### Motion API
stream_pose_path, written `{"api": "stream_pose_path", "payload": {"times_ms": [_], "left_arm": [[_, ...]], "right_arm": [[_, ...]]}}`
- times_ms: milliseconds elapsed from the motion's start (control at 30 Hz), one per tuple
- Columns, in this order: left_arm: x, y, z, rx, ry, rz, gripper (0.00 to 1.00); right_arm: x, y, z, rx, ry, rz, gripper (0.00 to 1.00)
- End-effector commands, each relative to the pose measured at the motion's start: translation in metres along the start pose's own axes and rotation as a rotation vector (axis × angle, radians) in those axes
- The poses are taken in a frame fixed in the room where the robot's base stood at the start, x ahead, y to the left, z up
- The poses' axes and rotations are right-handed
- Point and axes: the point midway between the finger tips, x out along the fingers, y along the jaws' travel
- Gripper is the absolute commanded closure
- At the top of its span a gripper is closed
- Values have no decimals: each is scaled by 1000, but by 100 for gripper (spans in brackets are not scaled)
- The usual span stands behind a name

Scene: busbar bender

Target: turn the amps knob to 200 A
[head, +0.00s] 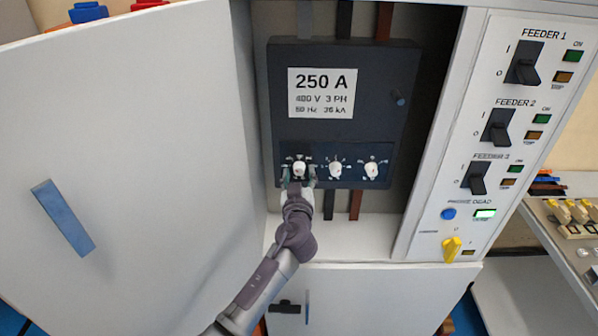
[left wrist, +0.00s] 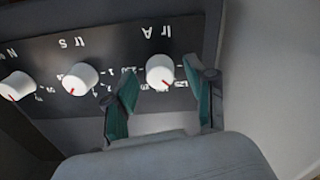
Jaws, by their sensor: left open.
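The amps knob (left wrist: 160,70) is a white round knob with a red pointer mark, below the upside-down label "Ir A" in the left wrist view. Its pointer is at the lower right of its face there; the scale numbers around it are too small to read surely. In the head view it is the leftmost knob (head: 299,167) on the dark breaker. My left gripper (head: 299,178) is open at this knob. Its two green-padded fingers (left wrist: 168,84) stand apart on either side of the knob, with gaps showing. My right gripper is not in view.
Two similar knobs, the middle one (head: 335,169) and the right one (head: 372,170), sit beside it on the breaker (head: 345,125). The cabinet door (head: 130,130) stands open at left. The feeder switch panel (head: 500,130) borders the right. A shelf (head: 360,240) lies below.

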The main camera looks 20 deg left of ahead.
Motion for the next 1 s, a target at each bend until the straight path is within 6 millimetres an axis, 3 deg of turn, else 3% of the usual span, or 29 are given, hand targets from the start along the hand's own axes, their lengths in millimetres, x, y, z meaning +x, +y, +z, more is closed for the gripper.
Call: {"api": "stream_pose_path", "payload": {"times_ms": [333,667,1000], "left_arm": [[3,0,1,1,-1,1,46],[3,0,1,1,-1,0,100],[3,0,2,42,0,0,100]], "right_arm": [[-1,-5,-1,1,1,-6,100],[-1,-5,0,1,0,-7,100],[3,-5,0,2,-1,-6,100]]}}
